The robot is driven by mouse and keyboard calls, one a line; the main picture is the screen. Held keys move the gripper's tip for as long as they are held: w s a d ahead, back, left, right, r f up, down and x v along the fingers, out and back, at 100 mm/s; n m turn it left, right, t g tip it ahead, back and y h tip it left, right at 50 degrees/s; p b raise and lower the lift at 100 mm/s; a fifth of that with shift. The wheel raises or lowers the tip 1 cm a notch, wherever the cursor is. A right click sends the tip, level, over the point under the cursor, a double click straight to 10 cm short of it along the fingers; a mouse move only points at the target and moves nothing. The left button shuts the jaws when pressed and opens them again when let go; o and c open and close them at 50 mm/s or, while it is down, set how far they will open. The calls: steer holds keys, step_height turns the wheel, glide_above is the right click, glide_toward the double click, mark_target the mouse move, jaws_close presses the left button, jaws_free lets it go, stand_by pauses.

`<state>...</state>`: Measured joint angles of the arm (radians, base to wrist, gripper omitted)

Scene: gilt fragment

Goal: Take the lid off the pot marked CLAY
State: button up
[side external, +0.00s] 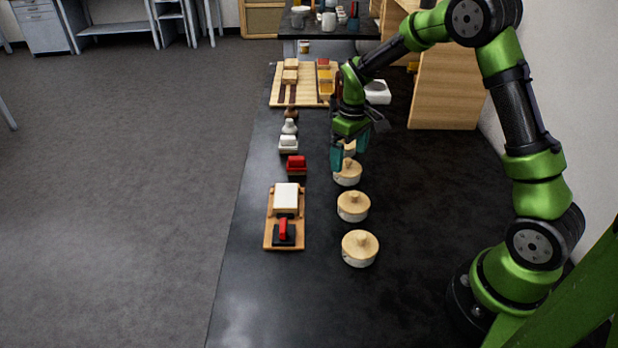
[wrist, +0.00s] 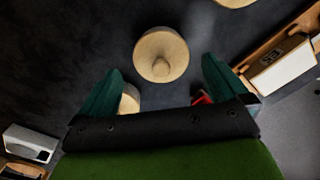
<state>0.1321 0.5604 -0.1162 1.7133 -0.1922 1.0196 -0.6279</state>
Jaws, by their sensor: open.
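Several pale round pots with flat wooden lids and knobs stand in a row on the dark table. No CLAY marking is readable on any pot. My gripper (side external: 350,158) is open, pointing down above the far end of the row. In the wrist view, a knobbed lid (wrist: 161,55) lies beyond and between the open fingertips (wrist: 160,70), apart from both.
Left of the pots are a wooden board (side external: 269,238) with a white block (side external: 286,196) and a red-handled tool (side external: 284,232), a red object (side external: 297,164) and white items (side external: 289,143). A slatted rack (side external: 276,98) lies behind. The front table is clear.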

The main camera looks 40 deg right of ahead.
mark_target(348, 165)
steer(key=shift+f, duration=1.35)
steer(key=c, duration=1)
steer(key=shift+r, duration=0.1)
